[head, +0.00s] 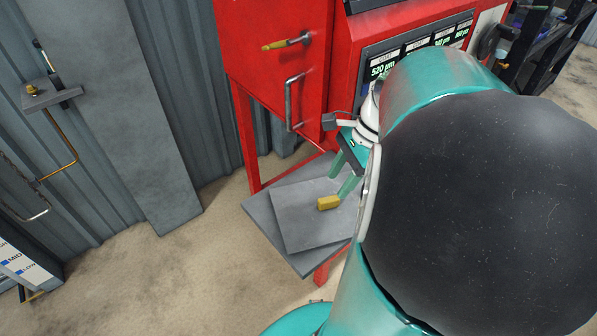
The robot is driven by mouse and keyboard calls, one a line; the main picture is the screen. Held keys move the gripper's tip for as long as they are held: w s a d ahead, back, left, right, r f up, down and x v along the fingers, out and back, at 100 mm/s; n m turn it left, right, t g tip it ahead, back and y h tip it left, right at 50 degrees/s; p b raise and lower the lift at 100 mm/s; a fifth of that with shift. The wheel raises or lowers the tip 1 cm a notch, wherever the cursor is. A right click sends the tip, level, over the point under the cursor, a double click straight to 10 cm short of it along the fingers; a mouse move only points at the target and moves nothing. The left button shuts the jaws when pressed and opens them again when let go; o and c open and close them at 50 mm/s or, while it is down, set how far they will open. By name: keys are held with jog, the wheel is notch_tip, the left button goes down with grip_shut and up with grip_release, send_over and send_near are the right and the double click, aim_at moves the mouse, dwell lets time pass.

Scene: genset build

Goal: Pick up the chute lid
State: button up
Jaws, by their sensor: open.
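The chute lid looks to be a flat grey square plate (300,222) with a yellow block-shaped handle (328,203) on top. It lies on a slightly larger grey shelf (262,216) at the foot of the red machine. My gripper (341,183) is open and empty, with its teal fingers just above and right of the yellow handle. One fingertip appears close to the handle, but I cannot tell whether it touches. My arm hides the right part of the plate and shelf.
The red machine (270,60) stands behind, with a grey bar handle (290,103), a brass-coloured lever (287,42) and display panels. A corrugated grey wall (185,80) is at left, with a small bracket (52,94) and hooks. Floor left of the shelf is clear.

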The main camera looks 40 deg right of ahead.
aim_at(331, 198)
jog(key=shift+a+f, duration=0.3)
jog(key=shift+f, duration=0.35)
jog(key=x, duration=0.4)
jog(key=shift+s+f, duration=0.1)
jog(key=shift+s, duration=0.05)
grip_shut()
